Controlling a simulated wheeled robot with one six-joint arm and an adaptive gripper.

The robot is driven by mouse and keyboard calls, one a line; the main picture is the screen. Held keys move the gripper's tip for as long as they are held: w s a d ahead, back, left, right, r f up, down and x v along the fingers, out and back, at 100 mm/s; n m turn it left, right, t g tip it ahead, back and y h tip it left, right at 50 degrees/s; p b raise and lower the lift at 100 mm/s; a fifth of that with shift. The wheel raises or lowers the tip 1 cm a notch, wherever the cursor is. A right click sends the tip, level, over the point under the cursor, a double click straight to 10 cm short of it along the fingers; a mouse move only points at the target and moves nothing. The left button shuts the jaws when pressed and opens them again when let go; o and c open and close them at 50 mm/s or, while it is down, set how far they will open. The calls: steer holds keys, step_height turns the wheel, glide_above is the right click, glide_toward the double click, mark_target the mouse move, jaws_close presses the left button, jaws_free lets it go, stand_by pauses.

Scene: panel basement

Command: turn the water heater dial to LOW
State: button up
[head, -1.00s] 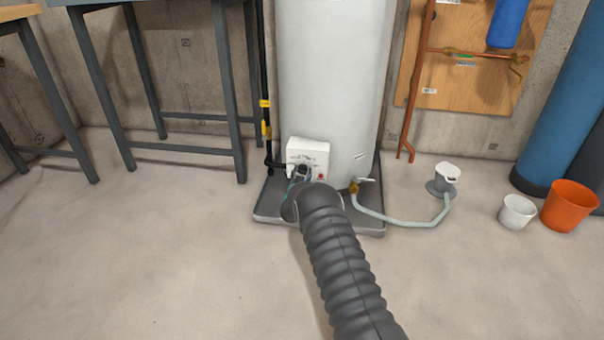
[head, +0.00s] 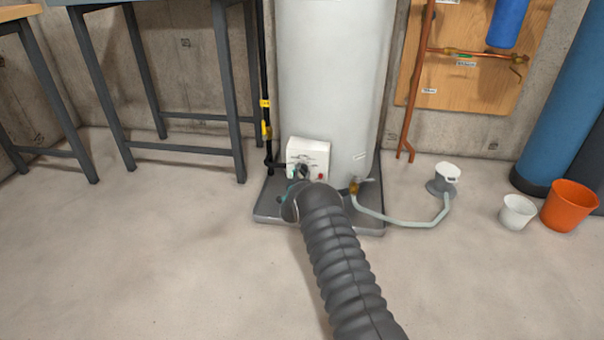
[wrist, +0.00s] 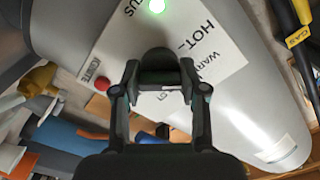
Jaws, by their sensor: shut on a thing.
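The water heater (head: 328,80) is a tall white tank with a white control box (head: 309,152) low on its front. In the wrist view the box panel (wrist: 205,45) shows the words HOT and WARM, partly covered, beside the dark dial (wrist: 156,58). My gripper (wrist: 158,74) is shut on the dial, one finger on each side. The panel looks tilted in this view. The dial's pointer and the LOW mark are not clearly visible. In the head view my arm's end hides the dial.
A red ignite button (wrist: 101,84) and a lit green status light (wrist: 156,6) sit close to the dial. A black gas pipe with yellow bands (head: 265,120) stands left of the tank. A drain hose (head: 400,222) runs right across the floor.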

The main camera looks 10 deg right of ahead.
steer(key=m, duration=0.4)
steer(key=shift+m, duration=2.1)
steer(key=o, duration=1.1)
steer(key=shift+d, duration=0.1)
steer(key=v, duration=1.2)
